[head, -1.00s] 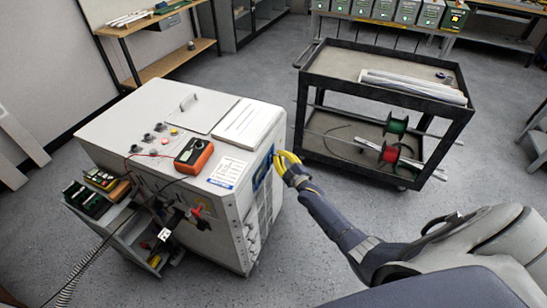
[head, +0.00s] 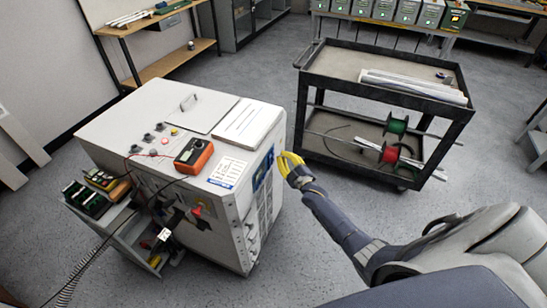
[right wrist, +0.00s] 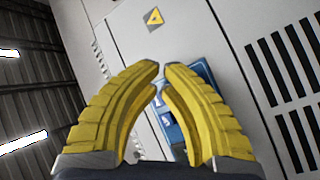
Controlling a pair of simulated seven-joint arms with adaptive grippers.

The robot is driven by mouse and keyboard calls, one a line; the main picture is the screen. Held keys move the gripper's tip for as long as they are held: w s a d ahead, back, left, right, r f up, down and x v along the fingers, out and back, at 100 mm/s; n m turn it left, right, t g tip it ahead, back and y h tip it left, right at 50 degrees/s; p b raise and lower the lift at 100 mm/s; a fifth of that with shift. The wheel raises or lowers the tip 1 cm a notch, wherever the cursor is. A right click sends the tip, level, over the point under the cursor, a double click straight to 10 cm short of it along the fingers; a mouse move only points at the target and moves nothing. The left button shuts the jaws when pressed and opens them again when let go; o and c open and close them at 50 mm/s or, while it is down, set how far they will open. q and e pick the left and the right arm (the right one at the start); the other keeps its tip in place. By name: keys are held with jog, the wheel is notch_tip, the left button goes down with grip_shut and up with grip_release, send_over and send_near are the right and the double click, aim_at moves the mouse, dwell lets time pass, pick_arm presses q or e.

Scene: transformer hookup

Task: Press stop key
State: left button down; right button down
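A blue control panel (head: 262,171) is set in the right side of the white cabinet (head: 215,255). In the right wrist view, part of the blue panel (right wrist: 200,76) shows behind my fingers, with white marks on its lower left part. I cannot tell which mark is the stop key; my fingers hide part of the panel. My right gripper (head: 281,157), with yellow fingers, is just right of the panel and seems apart from it. In the right wrist view, the fingertips (right wrist: 161,68) nearly meet, with a narrow gap and nothing held. My left gripper is not in view.
An orange meter (head: 194,156) and a paper label lie on the cabinet top. Leads hang at its front, beside a shelf of small parts. A black cart (head: 383,95) with wire spools stands to the right. The floor in front is clear.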

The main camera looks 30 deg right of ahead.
jog(key=shift+d, duration=0.1)
jog(key=s+d, duration=0.1)
jog(key=s, duration=0.1)
jog(key=s+d, duration=0.1)
jog(key=d, duration=0.1)
jog(key=shift+s, duration=0.4)
